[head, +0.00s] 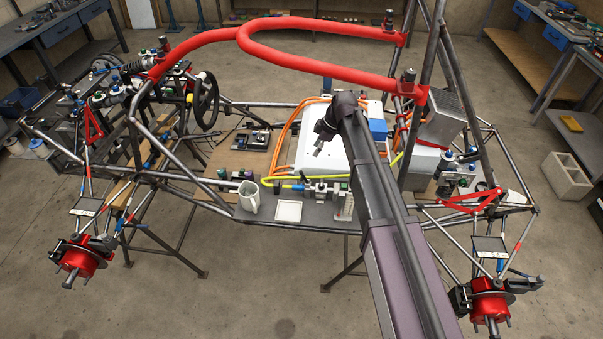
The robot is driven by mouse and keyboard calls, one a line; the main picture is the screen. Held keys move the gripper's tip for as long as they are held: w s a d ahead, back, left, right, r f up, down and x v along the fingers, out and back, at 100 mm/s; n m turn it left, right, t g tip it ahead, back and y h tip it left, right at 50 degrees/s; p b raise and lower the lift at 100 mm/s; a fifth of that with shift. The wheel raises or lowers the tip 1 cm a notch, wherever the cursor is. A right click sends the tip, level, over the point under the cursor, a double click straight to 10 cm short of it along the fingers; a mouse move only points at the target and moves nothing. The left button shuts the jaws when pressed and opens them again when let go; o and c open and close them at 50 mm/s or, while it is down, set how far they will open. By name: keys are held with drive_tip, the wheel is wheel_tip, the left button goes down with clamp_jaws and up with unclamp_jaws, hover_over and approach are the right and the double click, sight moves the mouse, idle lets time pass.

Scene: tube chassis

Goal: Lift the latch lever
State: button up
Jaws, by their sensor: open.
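I see a tube-frame chassis (180,177) on stands with a thick red bent tube (320,70) across its top. My arm reaches in from the lower right. My gripper (319,147) is small and dark at its end, above the white box (305,150) in the middle of the chassis. It is open and I see nothing in it. I cannot make out which part is the latch lever. Small fittings (320,190) sit along the near edge of the chassis floor, below my gripper in the picture. My arm hides part of the floor on the right.
Orange cables (281,130) and a yellow-green hose (277,179) run near the white box. A steering wheel (206,101) is left. Upright tubes (432,60) rise at right.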

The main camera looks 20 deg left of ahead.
sight(301, 171)
drive_tip(key=shift+b+x, duration=6.25)
drive_tip(key=shift+x, duration=0.55)
clamp_jaws()
